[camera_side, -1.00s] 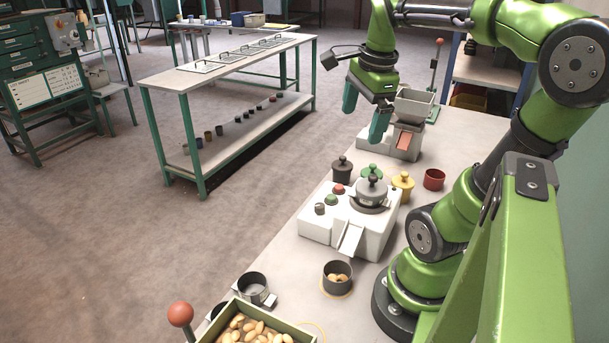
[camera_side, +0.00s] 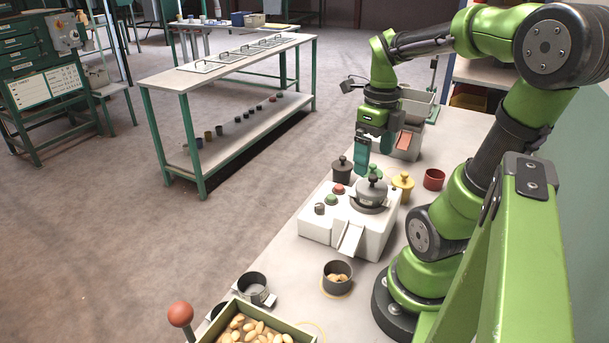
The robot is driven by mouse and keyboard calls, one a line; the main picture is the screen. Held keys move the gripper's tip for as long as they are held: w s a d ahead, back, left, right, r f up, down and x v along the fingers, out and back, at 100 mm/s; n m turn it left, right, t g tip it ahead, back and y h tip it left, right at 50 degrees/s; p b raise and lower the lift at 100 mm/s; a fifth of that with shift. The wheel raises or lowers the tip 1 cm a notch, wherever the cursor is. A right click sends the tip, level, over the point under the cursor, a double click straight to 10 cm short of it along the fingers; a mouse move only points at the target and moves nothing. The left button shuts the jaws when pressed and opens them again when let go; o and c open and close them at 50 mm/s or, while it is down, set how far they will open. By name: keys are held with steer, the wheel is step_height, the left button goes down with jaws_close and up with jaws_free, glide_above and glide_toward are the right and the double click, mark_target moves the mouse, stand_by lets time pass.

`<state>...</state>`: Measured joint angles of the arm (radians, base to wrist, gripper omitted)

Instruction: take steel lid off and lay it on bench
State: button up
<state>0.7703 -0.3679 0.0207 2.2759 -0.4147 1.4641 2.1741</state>
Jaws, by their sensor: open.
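The steel lid (camera_side: 371,192), grey with a round knob on top, sits on the round bowl of a white machine (camera_side: 320,228) on the bench (camera_side: 285,262). My gripper (camera_side: 373,160) is open and empty, pointing down above and slightly behind the lid. Its teal fingers are apart, and the near finger's tip ends a little above the level of the lid's knob. I see no contact between the fingers and the lid.
A cup of nuts (camera_side: 338,284) and a nut tray (camera_side: 297,331) are nearer. Bare bench lies left of the machine.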

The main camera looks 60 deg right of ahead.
mark_target(374, 176)
steer(key=f, duration=0.7)
steer(key=shift+s+d+f, duration=0.1)
steer(key=shift+s+d, duration=0.1)
steer(key=shift+d, duration=0.05)
steer(key=shift+c, duration=0.5)
steer(key=c, duration=0.9)
step_height(374, 176, up, 9)
steer(key=shift+w+a+r, duration=0.15)
steer(key=shift+r, duration=0.1)
steer(key=w+a+f+n, duration=0.3)
steer(key=w+a+n, duration=0.35)
steer(key=n, duration=0.25)
steer(key=w+a+f+n, duration=0.45)
steer(key=w+n, duration=0.25)
steer(key=n, duration=0.2)
step_height(374, 176, down, 7)
steer(key=shift+w, duration=0.1)
